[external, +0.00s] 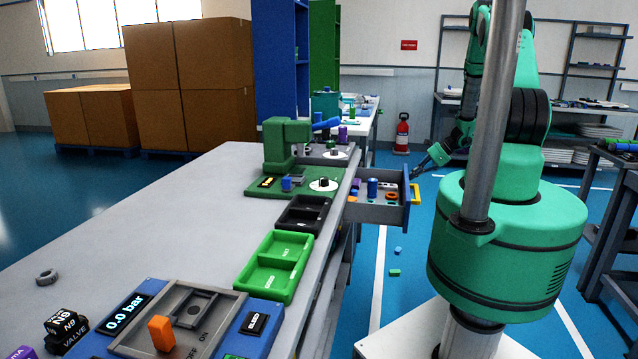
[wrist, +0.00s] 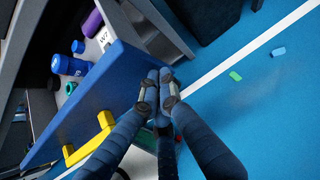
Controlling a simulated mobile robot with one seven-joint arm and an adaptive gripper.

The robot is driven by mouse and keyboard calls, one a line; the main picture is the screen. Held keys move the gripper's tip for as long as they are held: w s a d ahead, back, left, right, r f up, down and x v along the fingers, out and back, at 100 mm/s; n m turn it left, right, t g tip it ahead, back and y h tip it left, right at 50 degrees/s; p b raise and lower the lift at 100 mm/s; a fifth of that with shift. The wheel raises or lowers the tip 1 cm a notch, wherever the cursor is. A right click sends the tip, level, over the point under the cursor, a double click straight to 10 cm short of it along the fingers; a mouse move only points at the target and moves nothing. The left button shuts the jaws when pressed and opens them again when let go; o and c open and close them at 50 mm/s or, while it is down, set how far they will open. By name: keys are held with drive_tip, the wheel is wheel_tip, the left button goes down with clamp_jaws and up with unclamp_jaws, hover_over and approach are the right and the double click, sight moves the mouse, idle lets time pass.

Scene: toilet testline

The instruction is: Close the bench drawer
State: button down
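The bench drawer (external: 375,213) is pulled out from the right side of the long grey bench (external: 190,215). Its blue front panel (wrist: 100,98) carries a yellow handle (external: 415,194), which also shows in the wrist view (wrist: 92,140). Inside the drawer are a blue cylinder (external: 373,187), a purple cylinder (wrist: 92,23) and a green ring (wrist: 70,88). My gripper (wrist: 160,80) has its fingers together with nothing visible between them. The fingertips are by one end of the front panel, away from the handle; I cannot tell whether they touch it. In the external view my gripper (external: 418,170) is just outside the drawer front.
A green press (external: 285,145), black and green trays (external: 275,262) and a pressure panel (external: 185,320) are on the bench. Small green and blue pieces (wrist: 235,76) lie on the blue floor beside the drawer. Shelves (external: 590,100) stand at the back right.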

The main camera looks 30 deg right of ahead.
sight(374, 172)
drive_tip(key=w+a+b, duration=0.1)
drive_tip(key=w+a, duration=1.4)
drive_tip(key=shift+w+a, duration=0.15)
drive_tip(key=shift+a, duration=0.05)
drive_tip(key=shift+w+a, duration=0.25)
drive_tip(key=shift+w, duration=0.05)
drive_tip(key=shift+r, duration=0.1)
drive_tip(key=shift+s+d, duration=0.25)
drive_tip(key=shift+d, duration=0.15)
drive_tip(key=shift+s+d, duration=1.15)
drive_tip(key=shift+s, duration=0.1)
drive_tip(key=p+v, duration=0.1)
drive_tip(key=v, duration=0.8)
drive_tip(key=shift+s+r+p, duration=0.25)
drive_tip(key=shift+p, duration=0.15)
drive_tip(key=shift+d, duration=0.2)
drive_tip(key=shift+r, duration=0.1)
